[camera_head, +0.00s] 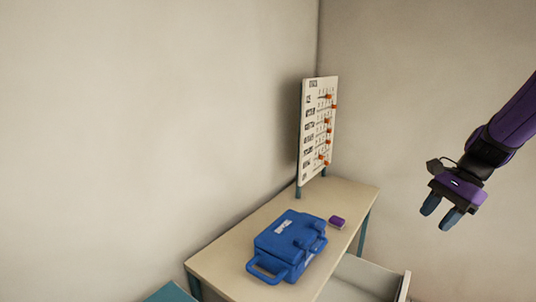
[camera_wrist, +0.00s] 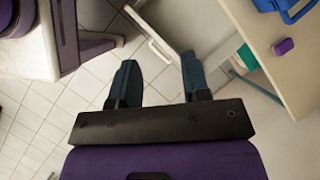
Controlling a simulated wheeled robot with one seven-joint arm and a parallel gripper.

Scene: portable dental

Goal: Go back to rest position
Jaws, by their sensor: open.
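My gripper (camera_head: 441,212) hangs in the air to the right of the table in the head view, with its fingers pointing down. In the wrist view the gripper (camera_wrist: 160,82) shows two blue-grey fingers spread apart. Nothing is between them, and tiled floor and an open drawer lie beyond. My gripper touches nothing.
A table (camera_head: 222,266) carries a blue case (camera_head: 287,245), a small purple block (camera_head: 337,222) and an upright white board (camera_head: 313,135) with orange pegs. An open drawer (camera_head: 362,275) juts from the table's right side. Air around my gripper is clear.

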